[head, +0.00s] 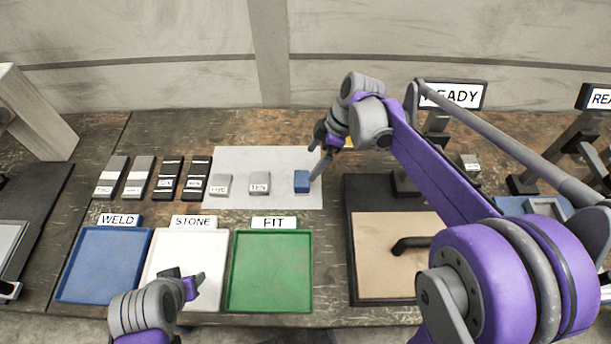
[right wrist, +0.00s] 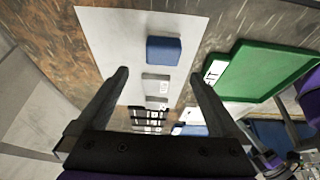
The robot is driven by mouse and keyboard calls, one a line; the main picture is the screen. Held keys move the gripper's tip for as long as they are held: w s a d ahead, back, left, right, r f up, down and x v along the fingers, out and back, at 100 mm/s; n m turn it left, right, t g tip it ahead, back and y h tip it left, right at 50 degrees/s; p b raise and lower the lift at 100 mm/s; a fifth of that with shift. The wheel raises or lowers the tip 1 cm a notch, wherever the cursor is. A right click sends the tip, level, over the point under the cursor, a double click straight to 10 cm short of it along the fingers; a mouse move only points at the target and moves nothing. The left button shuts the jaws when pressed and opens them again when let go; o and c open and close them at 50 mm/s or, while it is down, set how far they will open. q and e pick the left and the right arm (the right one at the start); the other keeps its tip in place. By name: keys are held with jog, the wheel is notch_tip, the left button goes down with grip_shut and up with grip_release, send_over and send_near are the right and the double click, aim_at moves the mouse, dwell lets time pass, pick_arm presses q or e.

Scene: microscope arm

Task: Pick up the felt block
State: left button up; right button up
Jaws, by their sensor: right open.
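The blue block (head: 301,181), which seems to be the felt block, lies on the white sheet (head: 290,160) near its right side. It also shows in the right wrist view (right wrist: 163,50), beyond the fingertips. My right gripper (head: 319,160) is just above and to the right of the block in the head view. In the right wrist view its two fingers (right wrist: 158,75) are wide apart with nothing gripped between them. My left gripper (head: 189,283) hangs low over the white tray; its jaw opening is not clear.
Two labelled grey blocks (head: 260,183) lie left of the blue one, then several dark and grey labelled pieces (head: 168,178). Blue (head: 70,290), white (head: 215,240) and green (head: 270,270) trays stand in front. A dark-framed board (head: 365,290) is to the right.

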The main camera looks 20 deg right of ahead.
aim_at(303, 178)
jog(key=x, duration=0.3)
jog(key=shift+s+a+f, duration=0.2)
jog(key=shift+a+f, duration=0.1)
jog(key=shift+a, duration=0.05)
jog(key=x, duration=0.5)
jog(key=shift+d+f, duration=0.15)
jog(key=shift+f, duration=0.25)
jog(key=c, duration=1.3)
notch_tip(303, 178, up, 10)
jog(key=shift+r, duration=0.1)
jog(key=o, duration=0.8)
jog(key=c, duration=0.6)
